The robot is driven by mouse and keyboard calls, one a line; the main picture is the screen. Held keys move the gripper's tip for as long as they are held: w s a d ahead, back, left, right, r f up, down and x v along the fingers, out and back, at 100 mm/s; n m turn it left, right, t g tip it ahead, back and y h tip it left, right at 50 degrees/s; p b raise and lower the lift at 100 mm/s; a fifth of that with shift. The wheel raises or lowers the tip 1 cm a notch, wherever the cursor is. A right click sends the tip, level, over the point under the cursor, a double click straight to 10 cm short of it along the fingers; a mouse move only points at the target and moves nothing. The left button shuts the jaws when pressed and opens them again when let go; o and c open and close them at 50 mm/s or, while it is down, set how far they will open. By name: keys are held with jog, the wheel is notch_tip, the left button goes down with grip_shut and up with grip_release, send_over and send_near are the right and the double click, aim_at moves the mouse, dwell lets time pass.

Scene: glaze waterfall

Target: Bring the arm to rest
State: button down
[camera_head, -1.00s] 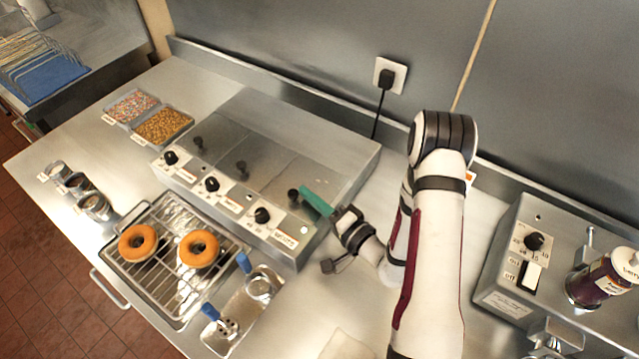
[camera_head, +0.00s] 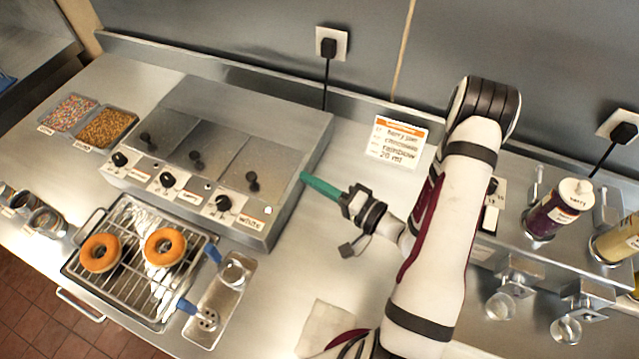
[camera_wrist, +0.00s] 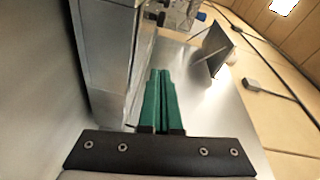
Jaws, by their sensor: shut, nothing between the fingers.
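My gripper (camera_head: 304,177) has long green fingers, and it is shut with nothing between them. In the head view it hangs over the steel counter, just right of the steel warmer box, with its fingers pointing left toward the box's right side. In the wrist view the closed green fingers (camera_wrist: 161,88) lie side by side, close to a steel wall on the left. My arm reaches up from the bottom of the head view and bends over at its elbow.
The warmer (camera_head: 225,150) has several knobs. Left of it are two sprinkle trays (camera_head: 107,128). In front, a wire rack (camera_head: 118,283) holds two doughnuts (camera_head: 165,247). An order card (camera_head: 397,142) stands behind my gripper. A dispenser with bottles (camera_head: 558,208) is right.

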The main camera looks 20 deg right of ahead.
jog(key=s+a+r+n+g+y, duration=0.6)
jog(key=s+a+r+g, duration=0.4)
jog(key=a+g, duration=0.25)
jog(key=s+a+r+g+h, duration=0.1)
jog(key=s+g+h, duration=0.5)
jog(key=s, duration=0.5)
jog(key=d+t+h, duration=0.1)
jog(key=h, duration=0.1)
jog(key=s+d+m+t+h, duration=0.1)
jog(key=d+h, duration=0.1)
jog(key=h, duration=0.1)
jog(key=s+d+m+t+h, duration=0.1)
jog(key=d+h, duration=0.1)
jog(key=shift+d+r+t, duration=0.15)
jog(key=shift+r+t, duration=0.1)
jog(key=shift+r, duration=0.15)
